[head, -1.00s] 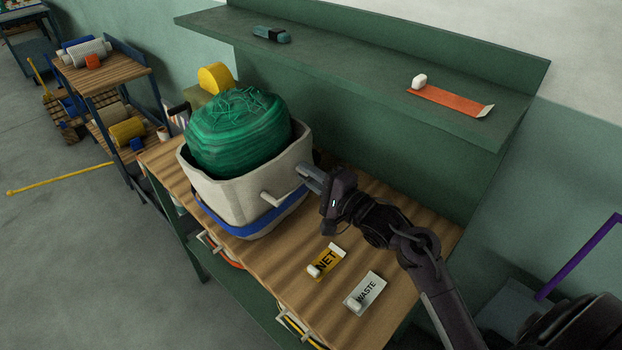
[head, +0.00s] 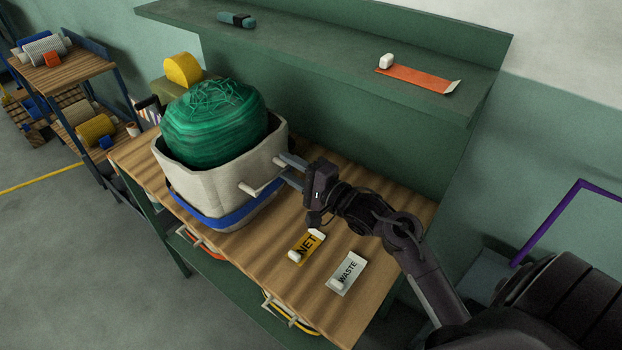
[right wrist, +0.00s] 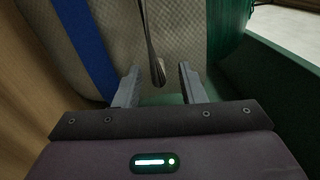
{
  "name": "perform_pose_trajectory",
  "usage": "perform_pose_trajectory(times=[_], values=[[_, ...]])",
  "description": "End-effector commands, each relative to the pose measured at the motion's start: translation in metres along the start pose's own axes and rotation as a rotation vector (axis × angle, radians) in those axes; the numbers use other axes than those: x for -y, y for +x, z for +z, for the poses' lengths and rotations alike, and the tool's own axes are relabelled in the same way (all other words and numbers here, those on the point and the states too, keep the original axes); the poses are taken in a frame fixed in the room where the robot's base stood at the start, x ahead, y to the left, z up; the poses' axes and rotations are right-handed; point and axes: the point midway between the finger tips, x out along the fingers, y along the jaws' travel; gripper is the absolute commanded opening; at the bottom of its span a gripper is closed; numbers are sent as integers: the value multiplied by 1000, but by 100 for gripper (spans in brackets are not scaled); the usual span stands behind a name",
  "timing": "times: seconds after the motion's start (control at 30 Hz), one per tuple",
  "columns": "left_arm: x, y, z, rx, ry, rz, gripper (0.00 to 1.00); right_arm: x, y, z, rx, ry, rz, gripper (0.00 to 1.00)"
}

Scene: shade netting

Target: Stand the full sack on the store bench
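The full sack (head: 205,180) is a pale, box-like bag with a blue band, standing upright on a wooden bench top (head: 325,255). A big green ball of netting (head: 213,125) bulges out of its top. A pale peg-like handle (head: 262,188) sticks out from its right side. My right gripper (head: 283,172) is at that side, its two fingers apart and pointing at the sack. In the right wrist view, a strap end (right wrist: 157,72) hangs between the open fingers (right wrist: 158,88), touching neither that I can see. My left gripper is not in view.
Yellow NET (head: 307,246) and white WASTE (head: 346,273) labels lie on the bench top. A green shelf (head: 320,50) above holds an orange strip (head: 418,79) and a teal tool (head: 236,19). A rack with rolls (head: 70,85) stands at left. Open floor lies at front left.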

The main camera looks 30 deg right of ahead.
Motion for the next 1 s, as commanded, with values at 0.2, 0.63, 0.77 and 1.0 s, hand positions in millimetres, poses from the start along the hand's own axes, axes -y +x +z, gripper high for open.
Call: perform_pose_trajectory(times=[0.2,0.63,0.77,1.0], values=[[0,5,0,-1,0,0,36,-2,-48,0,-2,-1,5,37],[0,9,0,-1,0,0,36,0,-104,0,-1,1,2,37],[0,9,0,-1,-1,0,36,0,-105,0,0,0,1,37],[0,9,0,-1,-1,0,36,0,-104,0,-1,0,1,37]])
